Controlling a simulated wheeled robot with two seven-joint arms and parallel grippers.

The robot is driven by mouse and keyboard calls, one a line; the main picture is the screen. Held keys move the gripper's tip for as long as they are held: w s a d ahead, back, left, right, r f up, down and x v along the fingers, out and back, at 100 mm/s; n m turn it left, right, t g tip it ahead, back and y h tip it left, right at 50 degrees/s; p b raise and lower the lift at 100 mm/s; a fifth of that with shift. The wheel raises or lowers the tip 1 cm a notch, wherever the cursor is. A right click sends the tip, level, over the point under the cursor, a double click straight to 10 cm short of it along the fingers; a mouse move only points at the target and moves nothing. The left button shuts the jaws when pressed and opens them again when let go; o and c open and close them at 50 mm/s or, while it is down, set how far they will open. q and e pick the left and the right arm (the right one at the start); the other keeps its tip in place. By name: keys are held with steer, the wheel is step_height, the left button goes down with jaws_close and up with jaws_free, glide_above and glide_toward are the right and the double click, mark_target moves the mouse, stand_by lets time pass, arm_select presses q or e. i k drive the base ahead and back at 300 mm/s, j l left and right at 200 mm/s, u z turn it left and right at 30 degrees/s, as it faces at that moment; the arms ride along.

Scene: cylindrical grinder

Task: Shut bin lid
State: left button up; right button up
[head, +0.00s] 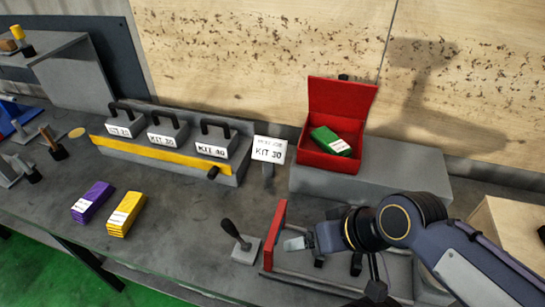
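The red bin (321,159) stands on a grey raised block at the back, right of centre. Its red lid (342,98) stands up open at the rear, by the wooden wall. A green box with a white label (331,141) lies inside the bin. My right gripper (290,243) is below and in front of the bin, pointing left, apart from the lid. Its fingers are small and seen from the side, so I cannot tell whether they are open. My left gripper is not in view.
A red upright plate (274,236) on a grey fixture is close to my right gripper's tips. A KIT 30 sign (269,150) stands left of the bin. Handled kit blocks (223,147) sit behind a yellow strip. Purple (92,201) and yellow (126,213) packs lie at left.

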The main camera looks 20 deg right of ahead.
mark_target(339, 97)
steer(key=z, duration=1.35)
